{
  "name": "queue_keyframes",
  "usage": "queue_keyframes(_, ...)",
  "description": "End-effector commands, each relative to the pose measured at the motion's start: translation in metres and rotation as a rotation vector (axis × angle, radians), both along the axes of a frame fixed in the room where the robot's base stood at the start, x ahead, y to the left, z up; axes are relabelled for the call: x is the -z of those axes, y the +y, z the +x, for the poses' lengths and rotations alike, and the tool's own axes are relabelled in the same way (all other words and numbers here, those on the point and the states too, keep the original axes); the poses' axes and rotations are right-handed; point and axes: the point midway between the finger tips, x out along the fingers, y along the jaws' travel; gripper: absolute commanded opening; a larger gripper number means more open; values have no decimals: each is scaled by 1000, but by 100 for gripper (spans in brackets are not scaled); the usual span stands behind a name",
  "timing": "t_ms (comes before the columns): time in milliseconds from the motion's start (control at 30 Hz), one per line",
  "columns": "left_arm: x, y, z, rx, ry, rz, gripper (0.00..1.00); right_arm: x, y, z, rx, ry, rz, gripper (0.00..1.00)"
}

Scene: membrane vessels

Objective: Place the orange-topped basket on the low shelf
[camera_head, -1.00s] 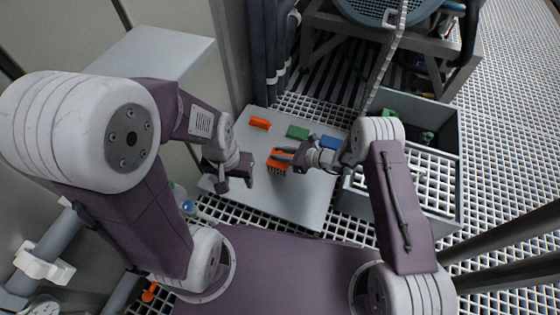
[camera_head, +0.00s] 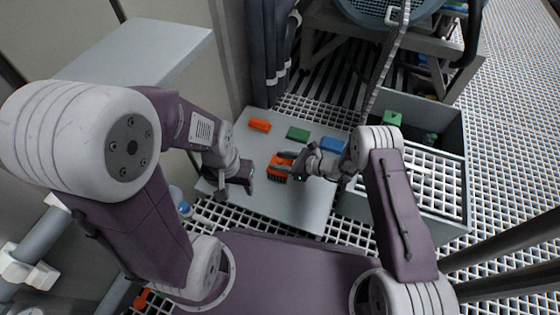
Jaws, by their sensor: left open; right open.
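An orange-topped basket (camera_head: 277,174) with a dark lower part stands on a grey flat board (camera_head: 300,205) near the middle of the view. My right gripper (camera_head: 282,163) is open, its fingers reaching left at the basket; they partly cover it, and I cannot tell whether they touch it. My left gripper (camera_head: 247,180) is open and empty, just left of the basket and apart from it. A second flat grey surface (camera_head: 140,50) is at the upper left; I cannot tell which surface is the low shelf.
An orange block (camera_head: 260,125), a green block (camera_head: 298,133) and a blue block (camera_head: 332,145) stand along the back of the board. A grey crate (camera_head: 440,215) with a grid inside is at the right. Dark hoses (camera_head: 270,60) hang behind. The front right of the board is clear.

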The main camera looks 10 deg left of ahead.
Motion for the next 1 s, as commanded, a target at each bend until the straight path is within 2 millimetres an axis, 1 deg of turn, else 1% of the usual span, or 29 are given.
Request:
queue_keyframes(33,-6,0,0,0,0,0,51,-7,-1,0,1,0,0,45)
queue_keyframes(67,-9,0,0,0,0,0,51,-8,-5,-1,2,2,-1,45)
queue_keyframes(133,-21,0,0,0,0,0,51,-17,-17,-4,5,2,-1,45)
queue_keyframes(300,-51,0,0,0,0,0,51,-40,-56,-16,6,4,1,45)
queue_keyframes(400,-63,0,0,0,0,0,51,-48,-77,-23,4,2,0,45)
queue_keyframes(500,-70,0,0,0,0,0,51,-53,-92,-27,4,2,-1,45)
queue_keyframes(600,-73,0,0,0,0,0,51,-56,-101,-30,1,0,0,45)
queue_keyframes(667,-74,0,0,0,0,0,51,-56,-103,-31,0,1,0,45)
queue_keyframes(933,-72,0,0,0,0,0,51,-55,-104,-32,0,0,0,45)
queue_keyframes(1000,-73,0,0,0,0,0,51,-58,-103,-33,-15,-4,-7,45)
